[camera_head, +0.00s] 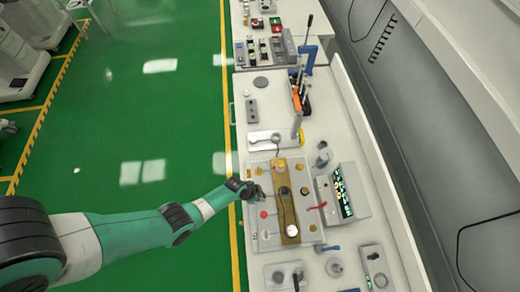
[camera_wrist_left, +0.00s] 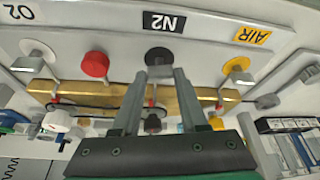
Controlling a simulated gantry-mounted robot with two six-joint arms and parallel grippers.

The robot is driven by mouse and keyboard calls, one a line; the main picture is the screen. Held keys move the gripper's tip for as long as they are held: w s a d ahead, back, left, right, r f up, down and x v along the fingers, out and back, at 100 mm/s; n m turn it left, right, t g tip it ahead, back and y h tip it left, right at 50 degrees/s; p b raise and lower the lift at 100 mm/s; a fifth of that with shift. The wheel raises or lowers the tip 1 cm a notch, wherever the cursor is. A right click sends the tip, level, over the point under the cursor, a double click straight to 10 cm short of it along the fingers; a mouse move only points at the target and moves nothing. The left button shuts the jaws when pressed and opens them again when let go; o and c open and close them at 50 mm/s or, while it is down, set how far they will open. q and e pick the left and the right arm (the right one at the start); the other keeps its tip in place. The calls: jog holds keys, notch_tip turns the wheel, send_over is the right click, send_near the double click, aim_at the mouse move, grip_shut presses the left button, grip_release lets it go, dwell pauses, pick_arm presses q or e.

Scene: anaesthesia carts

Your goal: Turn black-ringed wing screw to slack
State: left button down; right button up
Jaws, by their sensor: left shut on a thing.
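The black-ringed wing screw (camera_wrist_left: 159,56) is on the white panel below the N2 label (camera_wrist_left: 163,22) in the left wrist view. Its black round ring shows above my left fingertips. My left gripper (camera_wrist_left: 164,76) has its two grey fingers closed at the screw, one on each side, just below the ring. The wing itself is mostly hidden between the fingertips, so its angle cannot be told. In the head view my left gripper (camera_head: 257,192) is at the left edge of the panel with the brass bar (camera_head: 288,200). My right gripper is not in view.
In the left wrist view a red disc (camera_wrist_left: 94,64) and a white disc (camera_wrist_left: 40,50) are to the left, a yellow disc (camera_wrist_left: 236,65) to the right. A brass bar (camera_wrist_left: 110,95) runs behind my fingers. Green floor (camera_head: 130,130) lies open left of the bench.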

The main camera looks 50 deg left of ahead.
pick_arm(q)
jog(key=n+y, duration=0.1)
jog(key=n, duration=0.1)
jog(key=shift+d+n, duration=0.1)
jog(key=shift+n, duration=0.2)
jog(key=shift+f+n+y, duration=0.1)
jog(key=shift+n+y, duration=0.2)
jog(key=shift+n, duration=0.6)
jog(key=n+y+b, duration=0.2)
jog(key=n, duration=0.3)
jog(key=shift+d, duration=0.15)
jog(key=shift+w+n+g+y, duration=0.1)
jog(key=shift+n+g+y, duration=0.5)
jog(key=shift+n, duration=1.2)
jog(key=shift+c, duration=2.2)
grip_release()
